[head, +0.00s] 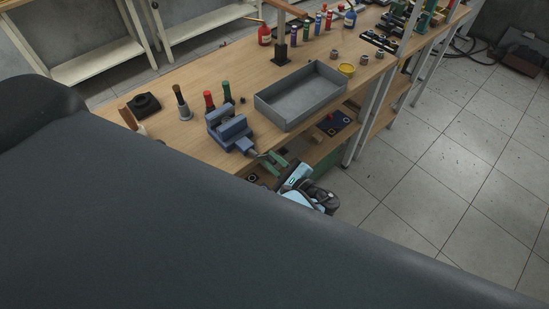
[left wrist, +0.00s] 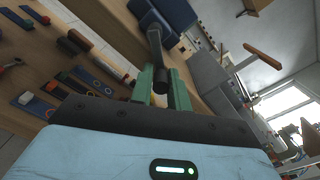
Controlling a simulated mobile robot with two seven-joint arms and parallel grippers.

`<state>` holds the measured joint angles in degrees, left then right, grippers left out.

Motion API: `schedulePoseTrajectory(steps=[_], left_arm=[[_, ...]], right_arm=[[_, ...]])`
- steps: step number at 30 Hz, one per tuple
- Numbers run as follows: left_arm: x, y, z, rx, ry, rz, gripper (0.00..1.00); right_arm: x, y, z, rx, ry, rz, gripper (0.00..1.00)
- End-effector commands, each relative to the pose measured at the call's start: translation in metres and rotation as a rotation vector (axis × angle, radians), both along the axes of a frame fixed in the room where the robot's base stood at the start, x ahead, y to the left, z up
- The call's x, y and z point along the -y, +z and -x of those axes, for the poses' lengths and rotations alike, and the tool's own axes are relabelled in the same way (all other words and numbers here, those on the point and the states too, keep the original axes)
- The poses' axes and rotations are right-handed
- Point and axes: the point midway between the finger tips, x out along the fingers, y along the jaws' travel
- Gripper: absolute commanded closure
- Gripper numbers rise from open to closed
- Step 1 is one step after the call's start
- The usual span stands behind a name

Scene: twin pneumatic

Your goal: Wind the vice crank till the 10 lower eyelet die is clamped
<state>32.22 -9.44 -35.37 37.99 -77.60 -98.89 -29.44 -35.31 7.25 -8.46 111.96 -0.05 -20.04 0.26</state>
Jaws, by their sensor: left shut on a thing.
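The blue-grey vice (head: 229,130) stands at the near edge of the bench, with its screw end pointing towards the front. My left gripper (head: 268,162) has green fingers and is just off the bench edge, at the vice's front end. In the left wrist view the vice (left wrist: 170,14) is at the top, and a dark crank (left wrist: 156,44) reaches down from it. My left gripper (left wrist: 164,88) is shut on the crank's black handle, which lies between the two fingers. I cannot make out the 10 lower eyelet die in either view. My right gripper is not in view.
A grey open tray (head: 300,95) lies right of the vice. Red-handled and green-handled tools (head: 209,101) and a black block (head: 144,105) stand behind and left of it. A lower shelf (head: 325,145) holds small parts. My own dark body covers the lower left.

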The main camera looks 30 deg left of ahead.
Motion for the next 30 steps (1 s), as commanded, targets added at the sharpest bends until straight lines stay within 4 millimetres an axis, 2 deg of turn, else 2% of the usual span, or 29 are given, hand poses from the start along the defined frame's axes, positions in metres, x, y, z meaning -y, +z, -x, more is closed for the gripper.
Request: schedulePoseTrajectory(steps=[6, 15, 30], left_arm=[[-0.0020, -0.0026, 0.0026, -0.154, 0.001, -0.071, 1.00], [-0.0037, -0.0064, 0.0061, -0.295, -0.001, -0.130, 1.00], [-0.0039, -0.0063, 0.0064, -0.342, -0.003, -0.151, 1.00]], right_arm=[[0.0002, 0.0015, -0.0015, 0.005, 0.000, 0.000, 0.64], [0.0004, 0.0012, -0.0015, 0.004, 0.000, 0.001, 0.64], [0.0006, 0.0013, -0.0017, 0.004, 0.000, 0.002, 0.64]])
